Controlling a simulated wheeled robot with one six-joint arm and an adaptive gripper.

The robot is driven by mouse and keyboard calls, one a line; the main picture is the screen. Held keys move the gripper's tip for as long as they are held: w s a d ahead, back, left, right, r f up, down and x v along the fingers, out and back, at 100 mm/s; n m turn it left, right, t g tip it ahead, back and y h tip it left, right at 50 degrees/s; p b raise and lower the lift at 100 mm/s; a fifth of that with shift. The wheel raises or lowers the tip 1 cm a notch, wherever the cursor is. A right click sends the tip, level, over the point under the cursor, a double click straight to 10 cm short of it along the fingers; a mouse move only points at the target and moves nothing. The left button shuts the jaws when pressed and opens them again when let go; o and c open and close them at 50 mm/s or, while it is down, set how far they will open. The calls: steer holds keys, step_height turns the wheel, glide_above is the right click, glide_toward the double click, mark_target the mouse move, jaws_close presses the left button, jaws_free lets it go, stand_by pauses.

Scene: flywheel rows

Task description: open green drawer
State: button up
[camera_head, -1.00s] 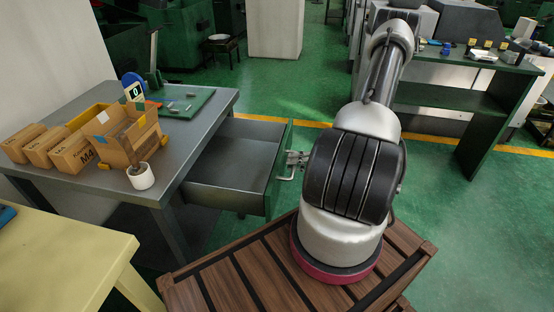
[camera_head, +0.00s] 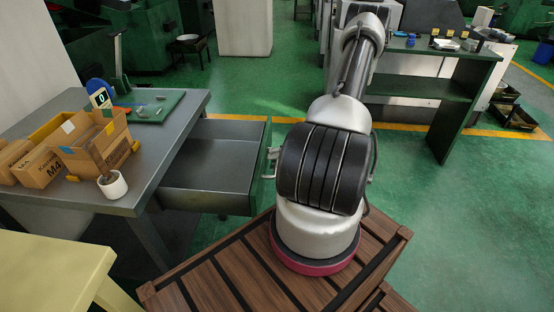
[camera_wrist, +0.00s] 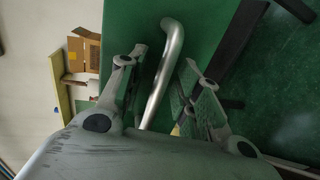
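The green drawer (camera_head: 258,170) is pulled out from the grey table (camera_head: 165,160), and its empty grey inside shows in the head view. Its metal handle (camera_head: 271,161) is on the front, beside my arm. In the wrist view the handle (camera_wrist: 168,70) is a bent silver bar in front of the green drawer front (camera_wrist: 215,25). My gripper (camera_wrist: 163,85) is open, with one finger on each side of the bar and gaps visible between. In the head view my arm hides the gripper.
Cardboard boxes (camera_head: 95,145), a white pot (camera_head: 113,186) and a green board (camera_head: 150,106) are on the table. A yellow table (camera_head: 50,270) stands front left. A green workbench (camera_head: 440,90) stands back right. Green floor is clear right of my arm.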

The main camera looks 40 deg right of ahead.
steer(key=v, duration=1.2)
